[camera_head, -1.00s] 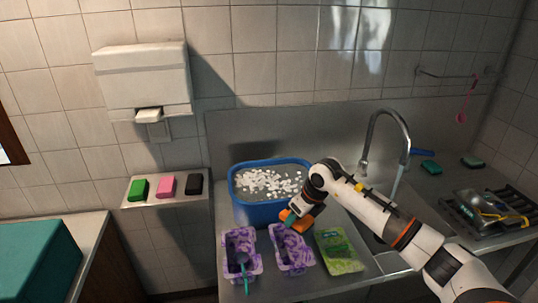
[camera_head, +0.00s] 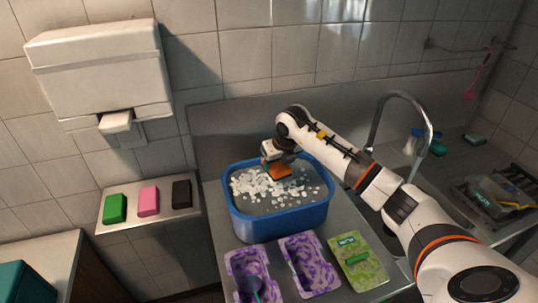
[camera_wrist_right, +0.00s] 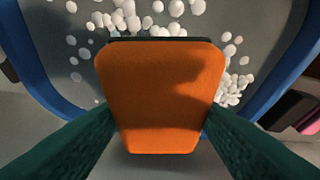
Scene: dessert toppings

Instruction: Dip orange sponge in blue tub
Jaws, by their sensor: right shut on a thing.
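The blue tub (camera_head: 285,223) stands on the steel counter, holding greyish water with white floating bits. My right gripper (camera_head: 277,165) is over the tub and shut on the orange sponge (camera_head: 278,171). In the right wrist view the orange sponge (camera_wrist_right: 160,95) sits between the two dark green fingers, and the blue tub's rim (camera_wrist_right: 285,90) curves around behind it. The sponge shows above or at the water; I cannot tell whether it touches. The left gripper is not in view.
Two purple-and-white trays (camera_head: 309,266) and a green packet (camera_head: 357,260) lie in front of the tub. A shelf (camera_head: 150,218) at the left holds green, pink and black sponges. A curved faucet (camera_head: 427,125) rises at the right.

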